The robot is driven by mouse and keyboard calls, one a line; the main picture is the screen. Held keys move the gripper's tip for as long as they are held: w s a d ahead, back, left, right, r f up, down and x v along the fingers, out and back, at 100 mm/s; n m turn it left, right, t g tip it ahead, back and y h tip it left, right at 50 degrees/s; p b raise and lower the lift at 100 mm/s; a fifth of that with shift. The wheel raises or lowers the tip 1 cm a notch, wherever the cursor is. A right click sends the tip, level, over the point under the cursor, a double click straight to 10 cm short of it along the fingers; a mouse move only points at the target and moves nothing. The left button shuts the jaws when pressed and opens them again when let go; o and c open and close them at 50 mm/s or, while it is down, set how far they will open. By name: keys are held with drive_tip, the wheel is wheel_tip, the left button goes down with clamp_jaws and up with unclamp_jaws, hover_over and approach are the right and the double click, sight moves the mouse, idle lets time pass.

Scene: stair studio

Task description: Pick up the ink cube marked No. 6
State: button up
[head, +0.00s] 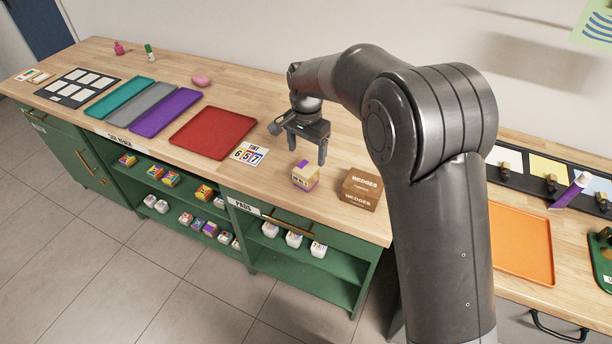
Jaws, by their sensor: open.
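A small cube (305,179) with purple, white and tan on it sits on the wooden counter, left of a brown box. Its marking is too small to read, so I cannot tell if it is No. 6. My gripper (298,144) is open and empty, fingers pointing down, above the counter just behind and above this cube. More small coloured cubes (171,179) stand on the green cabinet's shelves below; their numbers are also unreadable. A card (249,154) reading "TINT 6 5 7" lies on the counter left of the cube.
A brown box (361,189) marked "WEDGES" stands close right of the cube. Red (212,132), purple (165,113), grey and teal trays lie to the left. White jars (293,239) stand on a lower shelf. An orange tray (521,243) is at right, beyond my arm.

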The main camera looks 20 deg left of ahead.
sight(306, 169)
drive_tip(key=f, duration=0.9)
drive_tip(key=shift+s+f, duration=0.2)
drive_tip(key=shift+s, duration=0.05)
drive_tip(key=c, duration=1.1)
drive_tip(key=shift+r, duration=0.15)
